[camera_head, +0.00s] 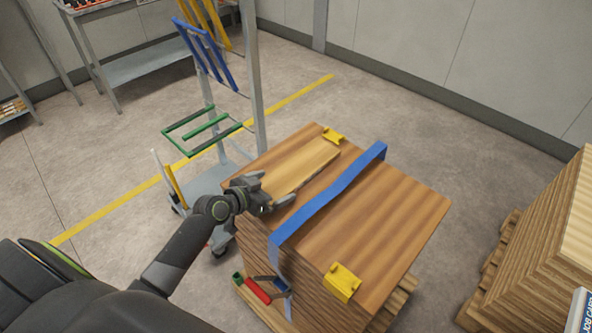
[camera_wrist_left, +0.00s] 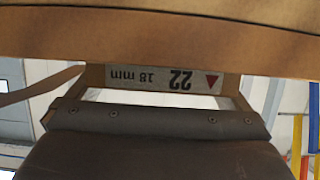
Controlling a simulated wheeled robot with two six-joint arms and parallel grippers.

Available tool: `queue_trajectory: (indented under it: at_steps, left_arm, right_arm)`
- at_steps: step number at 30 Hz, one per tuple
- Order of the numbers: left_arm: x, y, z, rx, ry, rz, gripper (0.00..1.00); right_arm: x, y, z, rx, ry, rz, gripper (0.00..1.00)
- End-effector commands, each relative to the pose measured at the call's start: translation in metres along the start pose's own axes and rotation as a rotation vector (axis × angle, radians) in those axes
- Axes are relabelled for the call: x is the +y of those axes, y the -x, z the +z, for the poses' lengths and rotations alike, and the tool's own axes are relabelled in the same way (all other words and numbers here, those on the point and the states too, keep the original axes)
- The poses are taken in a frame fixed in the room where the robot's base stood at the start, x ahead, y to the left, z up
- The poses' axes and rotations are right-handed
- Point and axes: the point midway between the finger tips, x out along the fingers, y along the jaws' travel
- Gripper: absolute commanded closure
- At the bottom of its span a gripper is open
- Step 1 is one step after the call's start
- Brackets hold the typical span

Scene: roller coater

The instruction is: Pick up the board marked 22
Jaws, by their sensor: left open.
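A pale narrow board (camera_head: 300,165) lies on top of a stack of darker wooden sheets (camera_head: 390,220), to the left of a blue strap. My left gripper (camera_head: 276,190) is open at the board's near left end, very close to it. In the left wrist view a white label (camera_wrist_left: 165,78) reads 22 and 18 mm upside down, with a red triangle, just below a wooden edge (camera_wrist_left: 160,45). A dark finger (camera_wrist_left: 155,120) fills the bottom of that view. I cannot tell whether the fingers touch the board. My right gripper is not in view.
The blue strap (camera_head: 325,195) crosses the stack, with yellow corner pieces (camera_head: 342,282) on top. A tool with a red handle (camera_head: 257,291) is by the stack's front. A rack cart (camera_head: 205,125) stands behind left; another wood pile (camera_head: 545,250) is at right.

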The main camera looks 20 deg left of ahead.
Motion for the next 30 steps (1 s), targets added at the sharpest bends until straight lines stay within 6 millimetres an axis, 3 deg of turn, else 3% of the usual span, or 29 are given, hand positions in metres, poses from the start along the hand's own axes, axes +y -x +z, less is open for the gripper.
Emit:
queue_trajectory:
  at_steps: [1,12,20,30]
  left_arm:
    - [0.0,0.0,0.0,0.0,0.0,0.0,0.01]
    - [0.0,0.0,-0.001,0.003,-0.001,0.0,0.47]
    - [0.0,0.002,-0.005,0.003,-0.001,0.0,0.47]
    - [-0.001,0.024,-0.06,0.007,-0.007,0.0,0.47]
  right_arm:
    - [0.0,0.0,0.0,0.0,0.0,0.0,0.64]
    - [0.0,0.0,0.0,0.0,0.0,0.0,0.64]
    - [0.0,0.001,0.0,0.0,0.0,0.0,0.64]
    - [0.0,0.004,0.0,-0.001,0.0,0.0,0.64]
